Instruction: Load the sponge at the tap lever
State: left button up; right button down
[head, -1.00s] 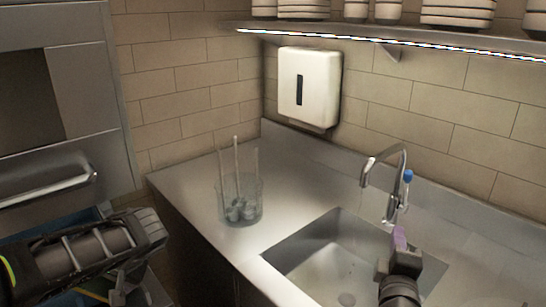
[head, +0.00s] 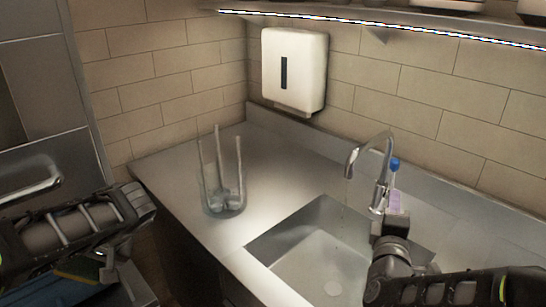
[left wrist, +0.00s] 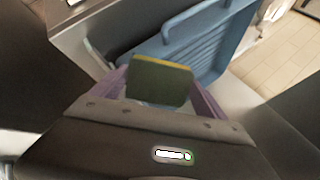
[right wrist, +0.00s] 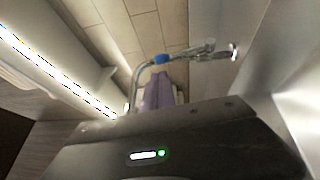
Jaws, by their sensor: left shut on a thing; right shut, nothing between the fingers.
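The sponge (left wrist: 160,82), dark green with a yellow edge, is between the purple fingers of my left gripper (left wrist: 158,88). My left arm is at the left edge in the head view. The chrome tap (head: 384,170) stands behind the sink, with a blue-tipped lever (head: 394,164). A faint thin line hangs below its spout. My right gripper (head: 397,203) is shut and empty, its purple fingertips just below the blue tip. In the right wrist view, the blue tip (right wrist: 161,59) shows just beyond the fingers (right wrist: 158,92). I cannot tell whether they touch.
The sink basin (head: 318,255) is sunk in the steel counter (head: 170,172). A clear container (head: 222,195) with upright sticks stands left of it. A white dispenser (head: 294,70) hangs on the wall. A blue ridged tray (left wrist: 205,50) lies beyond the sponge.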

aim_at(395, 166)
pick_arm(q)
jog(key=shift+r+p, duration=0.9)
pick_arm(e)
jog(key=x, duration=1)
jog(key=shift+w+d, duration=0.1)
jog(key=shift+w, duration=0.1)
pick_arm(q)
jog(key=shift+s, duration=0.1)
pick_arm(e)
jog(key=shift+w+d+r, duration=0.65)
jog(key=shift+w+d, duration=0.05)
jog(key=shift+d, duration=0.2)
pick_arm(q)
jog(key=shift+a, duration=0.1)
